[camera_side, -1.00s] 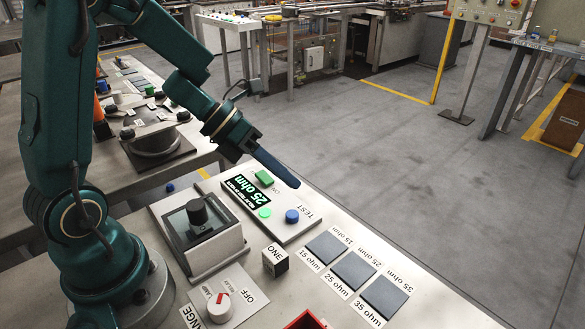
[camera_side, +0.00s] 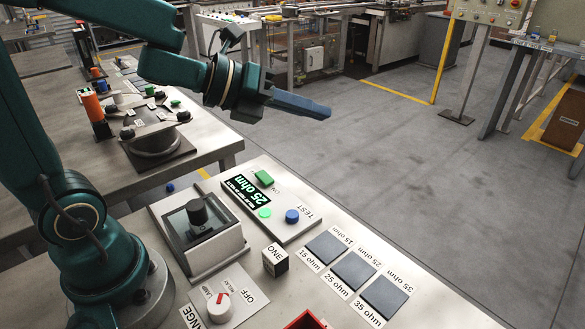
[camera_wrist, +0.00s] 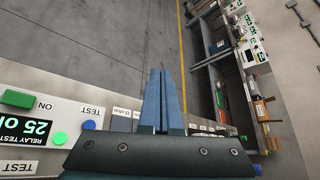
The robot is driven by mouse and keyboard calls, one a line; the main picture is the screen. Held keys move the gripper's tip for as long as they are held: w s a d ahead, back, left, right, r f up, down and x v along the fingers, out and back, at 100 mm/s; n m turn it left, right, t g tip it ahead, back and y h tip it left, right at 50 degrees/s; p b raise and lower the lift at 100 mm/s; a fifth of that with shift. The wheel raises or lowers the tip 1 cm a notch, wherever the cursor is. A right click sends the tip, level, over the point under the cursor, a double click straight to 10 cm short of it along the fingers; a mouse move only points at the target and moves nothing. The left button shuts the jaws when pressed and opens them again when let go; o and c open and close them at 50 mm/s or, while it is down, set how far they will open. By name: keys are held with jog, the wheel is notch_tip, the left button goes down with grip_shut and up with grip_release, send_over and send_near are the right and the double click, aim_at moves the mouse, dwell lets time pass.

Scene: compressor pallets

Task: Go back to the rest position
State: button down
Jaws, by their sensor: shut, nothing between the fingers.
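My gripper (camera_side: 300,104) is in the air above and beyond the back edge of the bench, pointing right and slightly down in the side view. In the wrist view my gripper (camera_wrist: 163,80) shows its two blue fingers together, with nothing between them. The relay tester (camera_side: 265,200) below reads "25 ohm", with a green ON button (camera_side: 264,178), a lit green lamp (camera_side: 265,213) and a blue TEST button (camera_side: 292,216). Nothing touches the gripper.
On the bench are a box with a black knob (camera_side: 198,212), a small "ONE" block (camera_side: 275,260), a red-marked selector (camera_side: 219,306), and empty-looking pads for 15 (camera_side: 327,247), 25 (camera_side: 353,268) and 35 ohm (camera_side: 384,296). A red bin edge (camera_side: 305,320) shows in front. Open floor lies beyond.

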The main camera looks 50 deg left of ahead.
jog(key=s+a+r+n+t+y, duration=0.1)
jog(key=s+a+r+n+y, duration=0.2)
jog(key=n, duration=0.6)
jog(key=s+a+r+n+y, duration=0.2)
jog(key=n+y, duration=0.2)
jog(key=n, duration=0.5)
jog(key=s+d+f+n+g+h, duration=0.1)
jog(key=s+d+f+n+g, duration=0.3)
jog(key=s+f+n+g, duration=0.3)
jog(key=s+f+n, duration=0.3)
jog(key=s+n, duration=0.2)
jog(key=n, duration=0.2)
jog(key=shift+s+d+g+h, duration=0.15)
jog(key=shift+s+g+h, duration=0.15)
jog(key=shift+h, duration=0.1)
